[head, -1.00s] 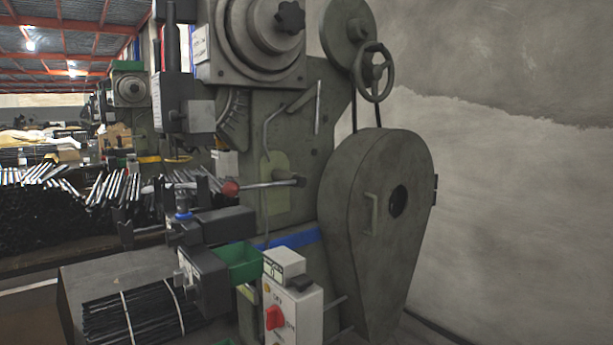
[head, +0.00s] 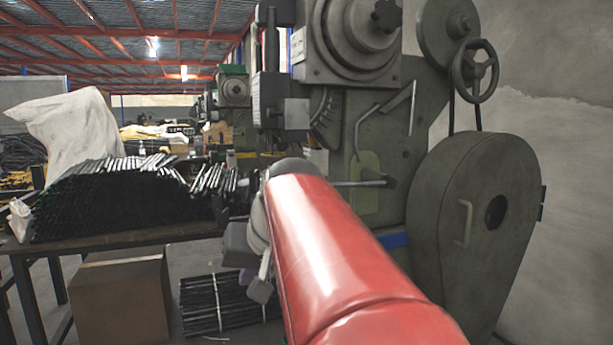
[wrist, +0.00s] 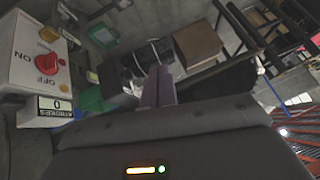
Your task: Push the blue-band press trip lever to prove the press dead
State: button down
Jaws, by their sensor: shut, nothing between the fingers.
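The blue-band press (head: 372,130) stands right of centre in the head view, with part of its blue band (head: 394,241) showing beside my red arm. The trip lever's bar (head: 362,183) reaches left from its pivot on the press. Its red knob end is hidden behind my arm. In the wrist view my gripper (wrist: 159,72) is shut and empty, its two fingers side by side. The lever cannot be made out there, so I cannot tell the gap between it and the fingers.
The wrist view shows a switch box (wrist: 30,70) with a red knob (wrist: 48,63) and a strokes counter (wrist: 56,104) reading 0, and a green tray (wrist: 90,101). A cardboard box (head: 122,295) and a rod bundle (head: 222,306) lie low. A large guard (head: 475,220) stands right.

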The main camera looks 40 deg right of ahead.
jog(key=w+d+r+m+t, duration=0.1)
jog(key=w+d+r, duration=0.2)
jog(key=d+r, duration=0.15)
jog(key=w+d+r+t, duration=0.1)
jog(key=w+d+r, duration=0.15)
jog(key=d, duration=0.35)
jog(key=s+d+r+t, duration=0.2)
jog(key=d+r, duration=0.4)
jog(key=d, duration=0.3)
jog(key=s+d+r+m+t, duration=0.1)
jog(key=s+d+r+t, duration=0.1)
jog(key=d+r, duration=0.4)
jog(key=s+d+b, duration=0.1)
jog(key=d, duration=0.1)
jog(key=shift+s+d, duration=0.25)
jog(key=shift+d, duration=0.1)
jog(key=s+a+f+x, duration=0.1)
jog(key=f+x, duration=0.1)
jog(key=x, duration=1.1)
jog(key=shift+a, duration=0.1)
